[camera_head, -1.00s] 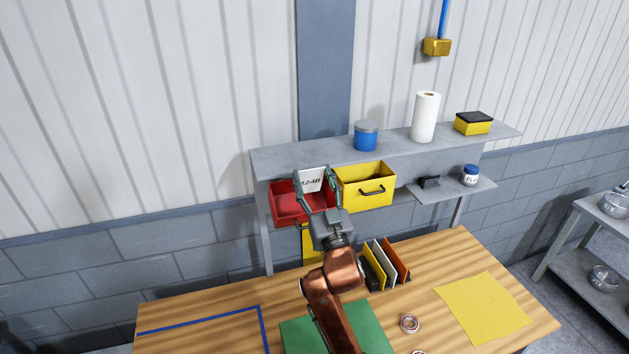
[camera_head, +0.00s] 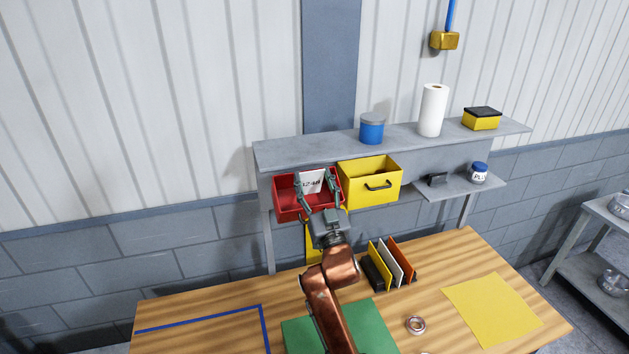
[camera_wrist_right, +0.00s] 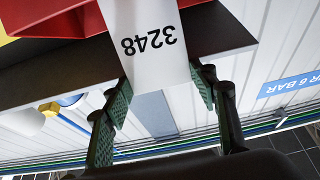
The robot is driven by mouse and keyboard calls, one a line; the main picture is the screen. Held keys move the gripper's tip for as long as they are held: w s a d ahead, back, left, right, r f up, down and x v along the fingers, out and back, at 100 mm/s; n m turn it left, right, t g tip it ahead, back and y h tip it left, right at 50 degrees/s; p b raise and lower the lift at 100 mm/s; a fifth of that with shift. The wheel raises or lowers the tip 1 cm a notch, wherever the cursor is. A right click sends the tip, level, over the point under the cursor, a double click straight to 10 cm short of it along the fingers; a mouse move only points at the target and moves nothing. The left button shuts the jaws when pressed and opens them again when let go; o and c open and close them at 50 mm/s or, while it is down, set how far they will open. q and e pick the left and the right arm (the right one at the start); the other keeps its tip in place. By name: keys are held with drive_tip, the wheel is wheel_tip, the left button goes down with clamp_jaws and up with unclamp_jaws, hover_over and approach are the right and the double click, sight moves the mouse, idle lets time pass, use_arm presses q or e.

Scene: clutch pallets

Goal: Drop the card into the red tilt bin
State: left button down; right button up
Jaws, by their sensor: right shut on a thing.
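A white card (camera_head: 312,178) printed with a number sits between the fingers of my right gripper (camera_head: 315,186). In the right wrist view the card (camera_wrist_right: 150,40) reads "3248" upside down, with a green-padded finger of the gripper (camera_wrist_right: 160,88) on each side. The gripper is shut on it. In the head view the card overlaps the opening of the red tilt bin (camera_head: 286,205), which hangs under the grey shelf. I cannot tell how deep the card is. The bin (camera_wrist_right: 50,18) also shows at the top left of the wrist view. My left gripper is not in view.
A yellow bin (camera_head: 368,193) with a black handle hangs just right of the red one. The grey shelf (camera_head: 300,150) above holds a blue tin (camera_head: 372,130) and a paper roll (camera_head: 432,112). A file rack (camera_head: 390,265) stands on the wooden table (camera_head: 220,300) below.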

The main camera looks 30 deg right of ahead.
drive_tip(key=shift+w+f, duration=0.15)
drive_tip(key=shift+f, duration=0.05)
drive_tip(key=o, duration=0.9)
drive_tip(key=shift+f, duration=0.1)
drive_tip(key=v, duration=1.2)
idle(0.3)
